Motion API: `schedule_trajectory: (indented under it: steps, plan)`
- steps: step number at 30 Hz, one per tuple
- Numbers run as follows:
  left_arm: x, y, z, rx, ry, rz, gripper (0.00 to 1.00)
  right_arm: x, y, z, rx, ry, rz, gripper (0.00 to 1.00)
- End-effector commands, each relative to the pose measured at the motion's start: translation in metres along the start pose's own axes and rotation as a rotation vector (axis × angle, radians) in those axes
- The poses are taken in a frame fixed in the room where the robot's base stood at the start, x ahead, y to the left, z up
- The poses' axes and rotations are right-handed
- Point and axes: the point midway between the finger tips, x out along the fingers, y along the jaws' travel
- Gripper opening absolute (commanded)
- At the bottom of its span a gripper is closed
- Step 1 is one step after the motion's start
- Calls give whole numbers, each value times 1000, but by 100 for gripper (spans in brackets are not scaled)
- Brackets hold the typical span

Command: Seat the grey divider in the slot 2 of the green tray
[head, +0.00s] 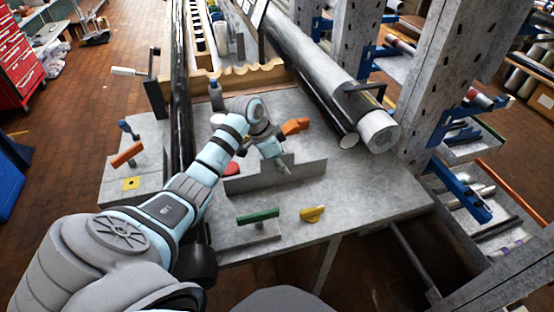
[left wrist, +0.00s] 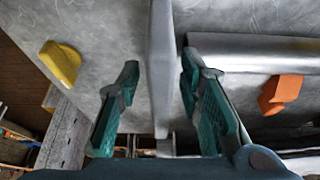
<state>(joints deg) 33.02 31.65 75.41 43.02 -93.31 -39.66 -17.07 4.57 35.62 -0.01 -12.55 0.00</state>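A thin grey panel (head: 305,174), which I take to be the grey divider, stands on edge on the grey bench. My left gripper (head: 284,164) is over its upper edge, near the middle. In the left wrist view the two teal fingers are apart, with the grey panel (left wrist: 160,60) between them, seen edge-on. A gap shows on each side, smaller at the right finger. No green tray with slots can be made out; the only green piece is a bar (head: 258,216) on a grey plate. My right gripper is not in view.
A yellow piece (head: 312,213) lies in front of the panel, an orange one (head: 295,126) behind it and a red one (head: 232,169) at its left. A thick grey cylinder (head: 370,120) lies at the back right. The bench's right front is clear.

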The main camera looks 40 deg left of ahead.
Motion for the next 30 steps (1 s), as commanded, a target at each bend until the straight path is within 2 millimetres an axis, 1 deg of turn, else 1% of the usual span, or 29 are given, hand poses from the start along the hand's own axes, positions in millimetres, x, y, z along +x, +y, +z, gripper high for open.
schedule_trajectory:
  steps: [16, 24, 25, 30]
  plan:
    - [3, 0, 2, -1, -1, 1, 33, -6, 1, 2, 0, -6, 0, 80]
    - [4, 0, 2, -1, 0, 0, 33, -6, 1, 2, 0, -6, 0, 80]
    - [4, 0, 2, -1, 0, 0, 32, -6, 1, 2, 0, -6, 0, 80]
    - [4, 0, 2, -1, 0, 0, 5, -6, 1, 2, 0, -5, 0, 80]
